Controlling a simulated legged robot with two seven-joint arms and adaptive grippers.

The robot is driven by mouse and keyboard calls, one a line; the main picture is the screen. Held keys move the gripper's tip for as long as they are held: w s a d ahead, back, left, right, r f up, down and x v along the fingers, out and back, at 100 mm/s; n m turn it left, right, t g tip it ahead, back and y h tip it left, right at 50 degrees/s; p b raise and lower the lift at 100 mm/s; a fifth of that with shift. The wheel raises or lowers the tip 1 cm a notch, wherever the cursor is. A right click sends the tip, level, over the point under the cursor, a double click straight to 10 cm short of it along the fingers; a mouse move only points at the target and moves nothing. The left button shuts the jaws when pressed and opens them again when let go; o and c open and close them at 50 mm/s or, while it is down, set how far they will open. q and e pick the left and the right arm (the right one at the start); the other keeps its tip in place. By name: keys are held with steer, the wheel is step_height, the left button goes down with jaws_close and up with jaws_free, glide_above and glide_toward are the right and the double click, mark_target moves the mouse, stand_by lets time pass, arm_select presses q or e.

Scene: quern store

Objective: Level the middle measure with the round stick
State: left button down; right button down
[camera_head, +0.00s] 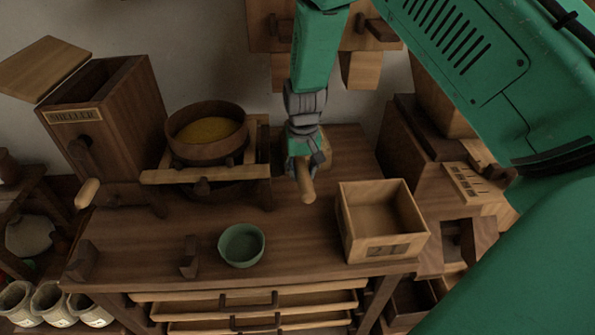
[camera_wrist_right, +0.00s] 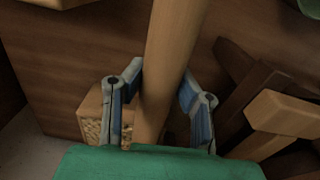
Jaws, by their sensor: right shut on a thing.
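My right gripper (camera_head: 305,158) hangs above the back middle of the bench, shut on a round wooden stick (camera_head: 307,188). The stick's rounded end points toward the front of the bench. In the right wrist view the pale stick (camera_wrist_right: 172,50) runs between the two fingers of the gripper (camera_wrist_right: 160,95). A round wooden tub (camera_head: 180,151) holding yellow grain (camera_head: 208,131) stands left of the gripper, apart from the stick. An open, seemingly empty square wooden box (camera_head: 376,248) stands to the right. I cannot tell which vessel is the middle measure. My left gripper is out of view.
A green bowl (camera_head: 241,246) sits at the front of the wooden bench (camera_head: 305,240). A sheller box (camera_head: 110,125) with a crank stands at the left. Sacks (camera_head: 50,305) are at the lower left. Drawers (camera_head: 255,300) lie under the bench. The bench is clear between bowl and box.

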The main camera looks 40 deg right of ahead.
steer(key=shift+s+d+p, duration=0.25)
steer(key=shift+s+d, duration=0.15)
steer(key=shift+d, duration=0.4)
steer(key=shift+s+d+p, duration=0.25)
steer(key=shift+s+d, duration=0.15)
steer(key=shift+d, duration=0.4)
steer(key=shift+s+d+p, duration=0.25)
steer(key=shift+s+d, duration=0.1)
steer(key=shift+d, duration=0.3)
steer(key=shift+s+d+p, duration=0.2)
steer(key=shift+s+d, duration=0.15)
steer(key=shift+d, duration=0.35)
steer(key=shift+s+d+p, duration=0.25)
steer(key=shift+s+d, duration=0.1)
steer(key=shift+d, duration=0.3)
steer(key=w+a+r+p, duration=0.2)
steer(key=a+r+p, duration=0.2)
steer(key=r+p, duration=0.1)
steer(key=shift+r+p, duration=0.35)
steer(key=shift+r, duration=0.15)
